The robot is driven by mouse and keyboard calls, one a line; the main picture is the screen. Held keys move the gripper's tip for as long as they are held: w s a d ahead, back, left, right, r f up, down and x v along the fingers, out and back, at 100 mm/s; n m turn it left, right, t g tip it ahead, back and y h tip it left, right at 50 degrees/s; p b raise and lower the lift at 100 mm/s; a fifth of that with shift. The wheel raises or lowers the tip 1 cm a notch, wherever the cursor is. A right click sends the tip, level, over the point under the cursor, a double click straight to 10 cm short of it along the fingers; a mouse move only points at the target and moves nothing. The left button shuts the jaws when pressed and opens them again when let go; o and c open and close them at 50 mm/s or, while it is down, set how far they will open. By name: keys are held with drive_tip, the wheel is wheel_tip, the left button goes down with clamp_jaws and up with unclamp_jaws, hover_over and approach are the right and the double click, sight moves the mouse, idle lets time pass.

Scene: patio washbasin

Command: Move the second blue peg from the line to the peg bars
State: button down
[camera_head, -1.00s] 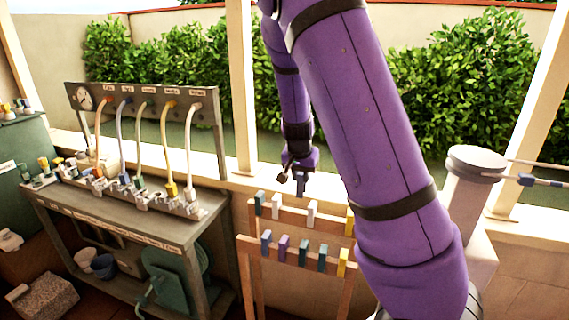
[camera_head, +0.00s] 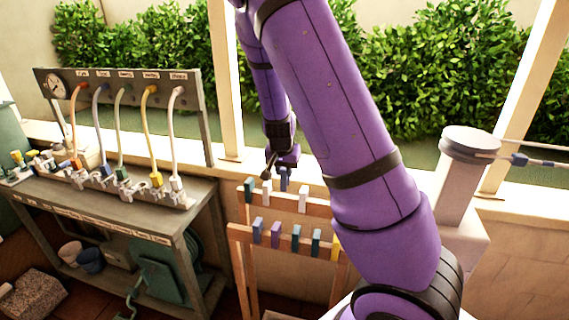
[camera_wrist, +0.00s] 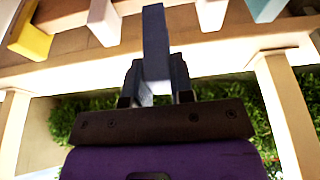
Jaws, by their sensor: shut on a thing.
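My gripper (camera_head: 284,172) is shut on a blue peg (camera_head: 285,183), just above the back bar of the wooden peg bars (camera_head: 322,212). In the wrist view the blue peg (camera_wrist: 155,40) points away from the fingers (camera_wrist: 157,88) toward the bar, between two white pegs (camera_wrist: 104,22) (camera_wrist: 210,14). I cannot tell whether it touches the bar. The front bar carries a blue peg (camera_head: 258,228), a purple one (camera_head: 275,234), teal ones (camera_head: 296,238) and a yellow one (camera_head: 336,246). Another blue peg (camera_head: 519,159) is on the line (camera_head: 546,164) at the right.
A grey bench (camera_head: 150,222) with hoses and a labelled panel (camera_head: 193,98) stands at the left. A pale wall ledge (camera_head: 320,178) and post (camera_head: 224,90) are behind the bars. A round-topped pillar (camera_head: 460,185) stands at the right. My arm hides part of the bars' right end.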

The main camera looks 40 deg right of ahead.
drive_tip(key=shift+f, duration=3.3)
drive_tip(key=c, duration=0.9)
unclamp_jaws()
drive_tip(key=shift+r, duration=4)
